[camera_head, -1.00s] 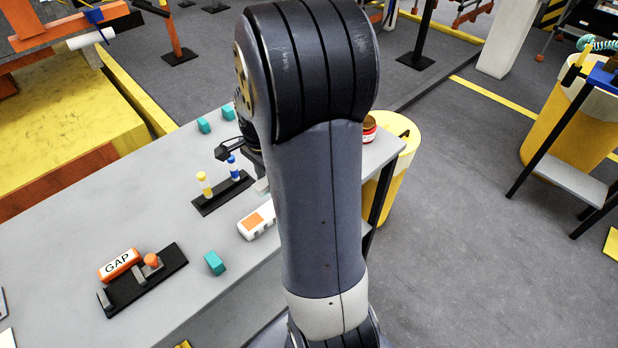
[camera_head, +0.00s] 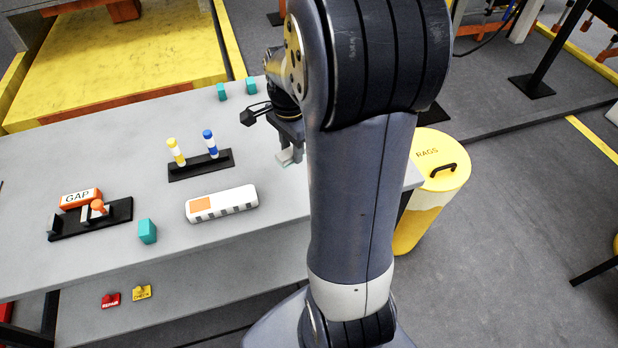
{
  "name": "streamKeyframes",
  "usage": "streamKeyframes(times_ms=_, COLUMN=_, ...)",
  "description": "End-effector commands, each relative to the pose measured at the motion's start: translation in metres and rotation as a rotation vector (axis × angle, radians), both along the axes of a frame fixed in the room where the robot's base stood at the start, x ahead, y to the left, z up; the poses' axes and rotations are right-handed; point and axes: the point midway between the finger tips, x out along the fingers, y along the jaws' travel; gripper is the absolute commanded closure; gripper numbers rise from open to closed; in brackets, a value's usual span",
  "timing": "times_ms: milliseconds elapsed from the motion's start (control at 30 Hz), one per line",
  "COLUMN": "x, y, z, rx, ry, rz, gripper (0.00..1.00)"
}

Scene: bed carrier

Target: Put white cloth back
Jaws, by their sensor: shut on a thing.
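My gripper (camera_head: 290,157) hangs low over the grey table (camera_head: 90,165), just left of my arm link, with its fingers down. It is shut on a small pale thing, mostly hidden between the fingers; I cannot tell whether this is the white cloth. No other white cloth is plainly in view. A yellow bin (camera_head: 437,170) with a lid marked RAGS and a black handle stands on the floor right of the table, partly behind my arm.
Left of my gripper are a black stand (camera_head: 200,165) with yellow and blue pegs, a white case (camera_head: 222,203) with an orange patch, and a teal block (camera_head: 147,231). An orange GAP block (camera_head: 80,198) sits at far left. Teal blocks (camera_head: 236,89) stand at the back edge.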

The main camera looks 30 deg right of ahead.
Motion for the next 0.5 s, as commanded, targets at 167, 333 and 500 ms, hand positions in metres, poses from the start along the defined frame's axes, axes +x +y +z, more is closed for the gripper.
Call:
streamKeyframes(times_ms=167, x=-0.001, y=0.001, z=-0.031, rx=0.002, ry=0.006, rz=0.001, gripper=0.9)
streamKeyframes(times_ms=333, x=-0.001, y=0.001, z=-0.056, rx=0.002, ry=0.004, rz=0.001, gripper=0.9)
streamKeyframes(times_ms=500, x=-0.001, y=0.001, z=-0.073, rx=0.001, ry=0.005, rz=0.001, gripper=0.9)
